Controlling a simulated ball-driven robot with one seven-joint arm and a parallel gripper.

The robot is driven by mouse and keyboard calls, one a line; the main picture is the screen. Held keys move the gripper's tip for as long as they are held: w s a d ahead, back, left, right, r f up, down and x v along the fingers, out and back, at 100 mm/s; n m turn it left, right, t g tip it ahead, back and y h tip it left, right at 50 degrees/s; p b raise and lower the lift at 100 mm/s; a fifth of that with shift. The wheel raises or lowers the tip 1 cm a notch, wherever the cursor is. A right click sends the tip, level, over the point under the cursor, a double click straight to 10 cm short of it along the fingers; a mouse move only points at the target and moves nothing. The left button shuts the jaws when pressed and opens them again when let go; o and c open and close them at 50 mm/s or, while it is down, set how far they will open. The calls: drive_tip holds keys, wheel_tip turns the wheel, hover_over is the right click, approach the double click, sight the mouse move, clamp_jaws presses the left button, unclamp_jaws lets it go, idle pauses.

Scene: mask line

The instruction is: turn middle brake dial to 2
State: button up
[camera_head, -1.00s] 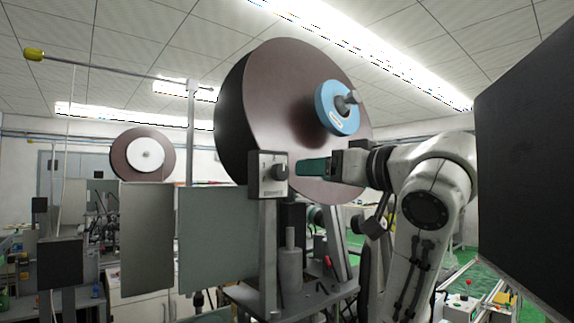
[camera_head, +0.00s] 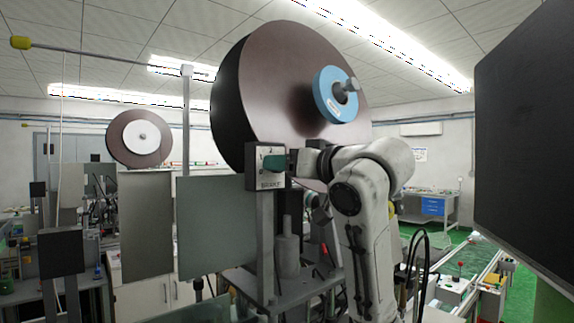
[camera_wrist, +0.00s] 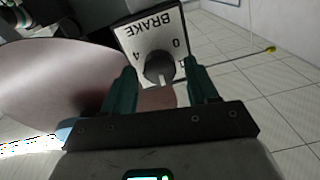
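The brake dial is a dark round knob (camera_wrist: 158,68) on a pale plate marked BRAKE (camera_wrist: 150,32), upside down in the wrist view, with 0, 4 and a partly covered 1 legible. I cannot tell which number the knob points at. In the head view, its grey box (camera_head: 252,170) stands on a post in front of the big reel, and my gripper hides the knob. My gripper (camera_wrist: 160,72) has two green fingers spread on either side of the knob, with visible gaps. In the head view my gripper (camera_head: 272,166) is at the box's face.
A large brown reel (camera_head: 290,85) with a blue hub (camera_head: 336,95) is close behind and above the box. A grey panel (camera_head: 217,225) hangs to the lower left. A large black panel (camera_head: 530,150) fills the right side.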

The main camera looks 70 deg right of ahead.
drive_tip(key=c, duration=0.9)
drive_tip(key=shift+n, duration=0.4)
drive_tip(key=o, duration=1.1)
drive_tip(key=shift+c, duration=0.2)
drive_tip(key=b+v, duration=0.5)
drive_tip(key=v, duration=0.5)
drive_tip(key=shift+s+a, duration=0.15)
drive_tip(key=shift+s, duration=0.2)
